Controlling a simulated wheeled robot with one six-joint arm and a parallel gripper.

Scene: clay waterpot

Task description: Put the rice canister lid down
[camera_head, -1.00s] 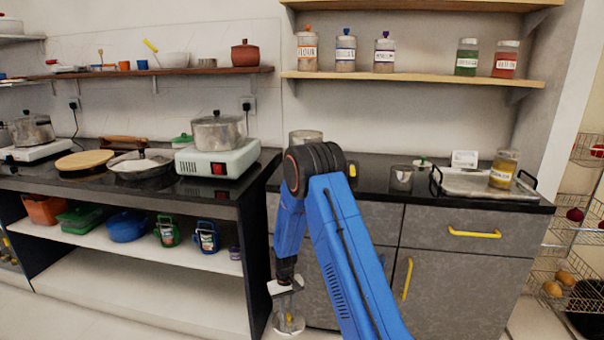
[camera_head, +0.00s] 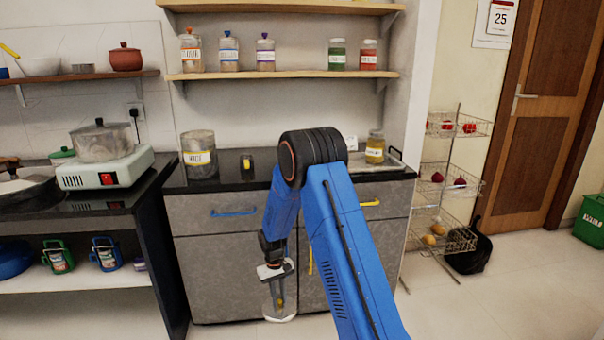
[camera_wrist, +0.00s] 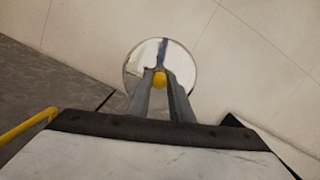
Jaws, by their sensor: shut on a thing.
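The rice canister (camera_head: 198,158), a clear jar with a yellow-edged label, stands on the dark counter at left of the cabinet in the head view. It looks uncovered on top. The lid (camera_head: 280,318) is a round, shiny disc held low in front of the cabinet, above the floor.
The counter (camera_head: 222,180) has bare room near the canister. A small dark object with a yellow part (camera_head: 247,163) stands right of it. A labelled jar (camera_head: 375,148) stands farther right. A stove with a pot (camera_head: 100,142) is at left. My arm hides the counter's middle.

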